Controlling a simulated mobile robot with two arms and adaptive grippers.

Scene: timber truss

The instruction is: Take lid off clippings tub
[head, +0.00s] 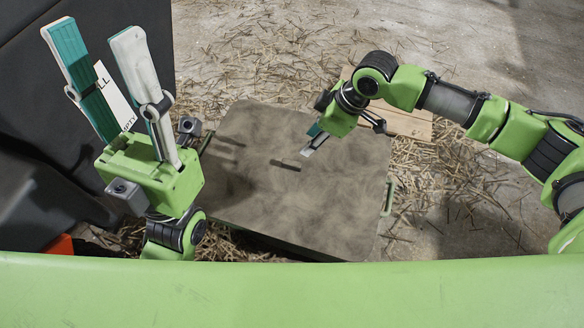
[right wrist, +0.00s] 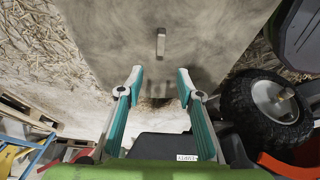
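The clippings tub's lid (head: 330,205) is a broad grey-brown panel in the middle of the head view. A small bar handle (head: 286,164) stands near its middle; the handle also shows in the right wrist view (right wrist: 160,42). The tub's walls are mostly hidden under the lid; a green side grip (head: 388,198) shows at right. My right gripper (head: 309,148) is over the lid, just right of the handle in the head view. In the right wrist view its fingers (right wrist: 159,74) are apart and empty, with the handle ahead, between their lines. My left gripper (head: 93,32) is open, empty and points up at left.
A wooden board (head: 405,123) lies behind the tub. Straw clippings (head: 255,60) litter the concrete floor. A dark panel with a white sign (head: 113,95) stands at left, behind my left gripper. A wheel (right wrist: 265,105) and pallets (right wrist: 28,115) show in the right wrist view.

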